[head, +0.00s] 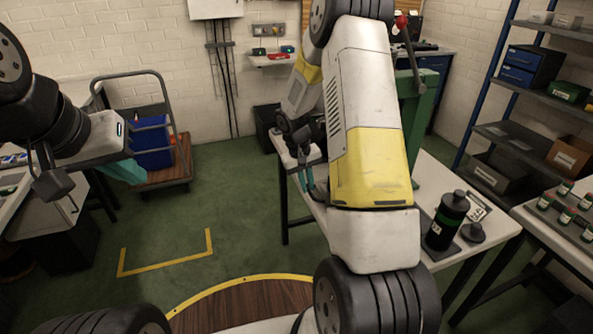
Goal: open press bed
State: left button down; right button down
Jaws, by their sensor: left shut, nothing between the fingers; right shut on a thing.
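The green press (415,125) stands on the white table (440,170), with a red-knobbed lever (401,22) at its top. My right arm covers most of it, and the press bed is hidden. My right gripper (306,182), with teal fingers, is at the table's left side. It is shut on a small dark part (320,196), mostly hidden; I cannot tell exactly what it is. My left gripper (125,172), also teal-fingered, is shut and empty at the left, away from the press.
A black round piece (473,233) and a label card (478,206) are beside the cylinder. A side table (560,240) with several small jars is at right, shelving (510,90) behind it. A cart with a blue bin (152,142) stands back left. Green floor between is clear.

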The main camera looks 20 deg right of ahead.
jog(key=c, duration=1.5)
grip_release()
jog(key=shift+r, duration=0.1)
notch_tip(320, 180, up, 8)
jog(key=a, duration=0.1)
jog(key=shift+a+f, duration=0.25)
jog(key=s+a+r+t+y, duration=0.1)
jog(key=s+r, duration=0.4)
jog(key=r, duration=0.5)
jog(key=s+a+r+t+y, duration=0.1)
jog(key=s+a+r+t, duration=0.1)
jog(key=s+r, duration=0.4)
jog(key=s+a+r+t+y, duration=0.2)
jog(key=s+r, duration=0.4)
jog(key=s, duration=0.8)
jog(key=shift+s+a+r+t, duration=0.25)
jog(key=shift+a+t, duration=0.25)
jog(key=shift+a, duration=0.7)
